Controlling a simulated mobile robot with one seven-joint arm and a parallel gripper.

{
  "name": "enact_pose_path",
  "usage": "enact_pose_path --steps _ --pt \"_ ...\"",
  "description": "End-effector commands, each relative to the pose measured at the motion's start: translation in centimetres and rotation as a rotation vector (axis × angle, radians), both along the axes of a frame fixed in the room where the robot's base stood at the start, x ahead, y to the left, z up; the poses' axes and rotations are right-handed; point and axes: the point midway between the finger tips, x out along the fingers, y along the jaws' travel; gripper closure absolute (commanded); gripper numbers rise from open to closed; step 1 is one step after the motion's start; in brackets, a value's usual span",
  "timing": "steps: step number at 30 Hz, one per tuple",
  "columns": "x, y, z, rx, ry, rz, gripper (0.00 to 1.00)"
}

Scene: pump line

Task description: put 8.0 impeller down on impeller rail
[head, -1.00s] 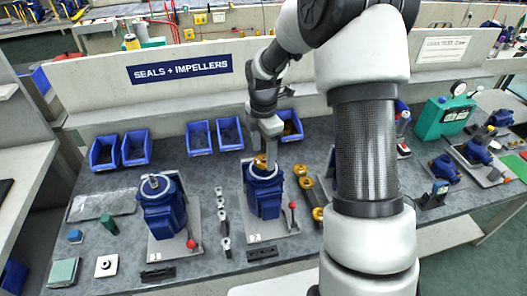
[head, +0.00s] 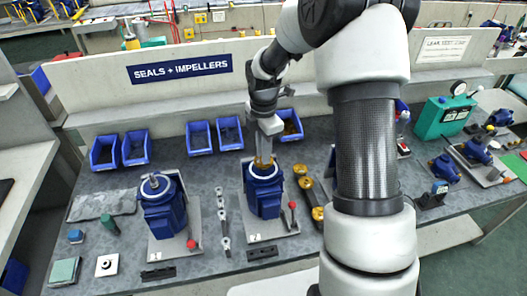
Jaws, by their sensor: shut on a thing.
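My gripper (head: 264,156) is shut on a small brass-coloured impeller (head: 263,163), partly hidden by the fingers. It is over the open top of the right-hand blue pump body (head: 265,198). I cannot tell whether the impeller touches the pump. The impeller rail (head: 309,193) appears to be the strip just right of this pump, bearing a few brass impellers (head: 318,213). My arm hides the area to its right. Size marks are too small to read.
A second blue pump (head: 163,210) stands on a plate to the left. A red-knobbed lever (head: 293,212) stands beside the right pump. Blue bins (head: 199,138) line the back.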

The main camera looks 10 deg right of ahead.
Motion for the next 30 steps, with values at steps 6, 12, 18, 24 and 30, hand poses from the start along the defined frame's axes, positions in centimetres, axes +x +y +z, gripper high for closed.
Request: enact_pose_path --steps 6,12,18,24,30 --pt "0.0 0.0 0.1 0.0 -0.001 0.0 0.93" --pt "0.0 0.0 0.1 0.0 -0.001 0.0 1.0" --pt "0.1 0.0 0.9 0.001 -0.002 0.0 1.0" --pt "0.0 0.0 2.0 0.0 -0.001 0.0 1.0" --pt "0.0 0.0 3.0 0.0 -0.001 0.0 1.0"
